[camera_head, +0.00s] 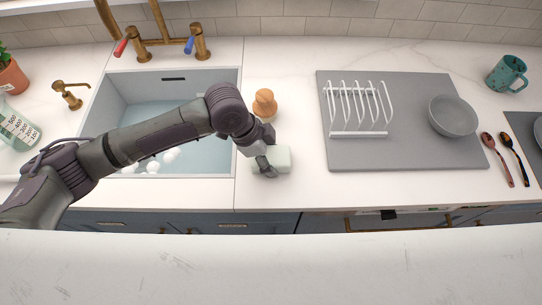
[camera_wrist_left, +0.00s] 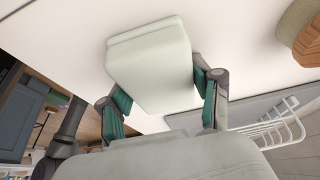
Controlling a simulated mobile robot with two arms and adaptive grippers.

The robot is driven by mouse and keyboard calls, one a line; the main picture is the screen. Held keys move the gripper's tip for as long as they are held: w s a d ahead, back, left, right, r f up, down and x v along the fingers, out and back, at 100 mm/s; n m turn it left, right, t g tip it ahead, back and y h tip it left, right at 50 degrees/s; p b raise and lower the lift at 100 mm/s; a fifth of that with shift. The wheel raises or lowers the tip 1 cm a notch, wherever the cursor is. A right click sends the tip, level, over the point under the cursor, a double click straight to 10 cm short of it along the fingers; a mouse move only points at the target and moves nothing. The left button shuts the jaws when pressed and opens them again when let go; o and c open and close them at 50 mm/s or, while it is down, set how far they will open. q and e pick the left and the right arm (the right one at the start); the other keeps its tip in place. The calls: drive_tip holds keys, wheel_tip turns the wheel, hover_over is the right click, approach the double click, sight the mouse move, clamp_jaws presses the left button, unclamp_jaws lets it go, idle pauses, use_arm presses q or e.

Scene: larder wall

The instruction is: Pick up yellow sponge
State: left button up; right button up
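A pale greenish-white block (camera_head: 283,157), the only sponge-like thing I see, sits on the white counter right of the sink; it does not look yellow. In the left wrist view the same block (camera_wrist_left: 150,60) shows large, just beyond and between my fingers. My left gripper (camera_head: 262,165) is at the block's left side in the head view. In the wrist view my left gripper (camera_wrist_left: 163,90) has its green-padded fingers spread wide on either side of the block's near end. Contact is not clear. My right gripper is not in view.
A wooden brush-like object (camera_head: 265,103) stands just behind the block. A grey mat (camera_head: 365,155) with a white rack (camera_head: 358,110) and grey bowl (camera_head: 452,115) lies to the right. The sink (camera_head: 225,85) is at left. The counter in front of the block is narrow but clear.

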sight(282, 158)
use_arm(q)
drive_tip(key=shift+c, duration=0.7)
drive_tip(key=shift+r+b, duration=0.15)
drive_tip(key=shift+b, duration=0.15)
drive_tip(key=r, duration=0.1)
drive_tip(key=r+b, duration=0.1)
drive_tip(key=r, duration=0.1)
drive_tip(key=d+r, duration=0.1)
drive_tip(key=r, duration=0.1)
drive_tip(key=shift+s, duration=0.35)
drive_tip(key=s+d+r+b, duration=0.2)
drive_tip(key=s+d+r, duration=0.4)
drive_tip(key=d, duration=0.2)
drive_tip(key=shift+d, duration=0.35)
drive_tip(key=shift+r, duration=0.1)
